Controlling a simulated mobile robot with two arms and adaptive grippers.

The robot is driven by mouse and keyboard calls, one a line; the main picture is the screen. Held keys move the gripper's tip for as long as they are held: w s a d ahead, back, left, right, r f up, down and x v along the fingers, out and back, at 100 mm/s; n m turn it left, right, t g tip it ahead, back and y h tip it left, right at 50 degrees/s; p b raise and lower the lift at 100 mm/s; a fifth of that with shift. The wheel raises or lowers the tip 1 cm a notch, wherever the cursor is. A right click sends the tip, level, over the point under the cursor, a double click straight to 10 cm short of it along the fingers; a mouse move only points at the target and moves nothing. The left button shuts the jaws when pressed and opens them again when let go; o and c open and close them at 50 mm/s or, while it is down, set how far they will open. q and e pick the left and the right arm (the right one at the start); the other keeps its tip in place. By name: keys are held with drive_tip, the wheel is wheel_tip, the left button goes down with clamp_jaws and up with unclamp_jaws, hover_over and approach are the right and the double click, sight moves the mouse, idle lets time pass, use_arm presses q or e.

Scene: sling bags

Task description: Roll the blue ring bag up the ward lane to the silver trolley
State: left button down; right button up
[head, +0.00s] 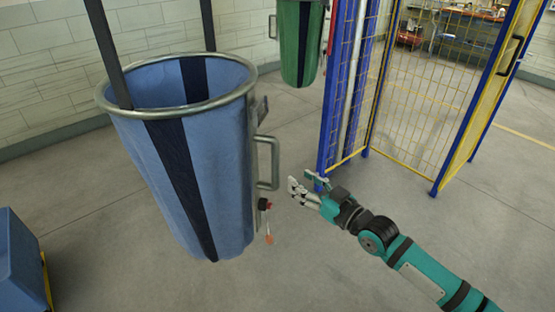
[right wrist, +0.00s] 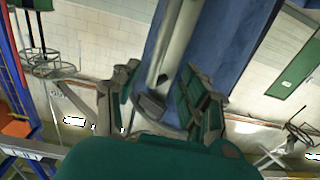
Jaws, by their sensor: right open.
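The blue ring bag (head: 222,170) hangs at left centre in the head view, with a dark stripe, a round metal rim and dark straps rising from it. A grey handle (head: 274,163) stands out from its right side, with a small red-and-black fitting and an orange tag below. My right gripper (head: 303,185) is open and empty, just right of and slightly below the handle, with a gap between them. In the right wrist view, a grey bar (right wrist: 172,55) shows between the open fingers, before the blue bag (right wrist: 222,45). My left gripper and any silver trolley are not in view.
A green bag (head: 299,45) hangs behind. A yellow mesh cage (head: 405,115) with blue posts stands right of the bag, close behind my right gripper. A blue box (head: 18,262) is at lower left. A workbench (head: 470,18) stands far back right. The concrete floor between is clear.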

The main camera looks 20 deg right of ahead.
sight(278, 164)
drive_tip(key=x, duration=0.6)
drive_tip(key=shift+w+r+p, duration=0.1)
drive_tip(key=shift+r+p, duration=0.05)
drive_tip(key=shift+p, duration=0.25)
drive_tip(key=x, duration=0.3)
drive_tip(key=shift+w+a, duration=0.15)
drive_tip(key=shift+w, duration=0.25)
drive_tip(key=shift+w+a, duration=0.2)
drive_tip(key=shift+w, duration=0.2)
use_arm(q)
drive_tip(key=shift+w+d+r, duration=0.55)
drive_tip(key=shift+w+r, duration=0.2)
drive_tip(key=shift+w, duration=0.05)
use_arm(e)
clamp_jaws()
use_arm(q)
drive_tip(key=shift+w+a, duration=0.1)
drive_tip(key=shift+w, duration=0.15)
use_arm(e)
drive_tip(key=shift+w+a+f, duration=0.15)
drive_tip(key=shift+f, duration=0.1)
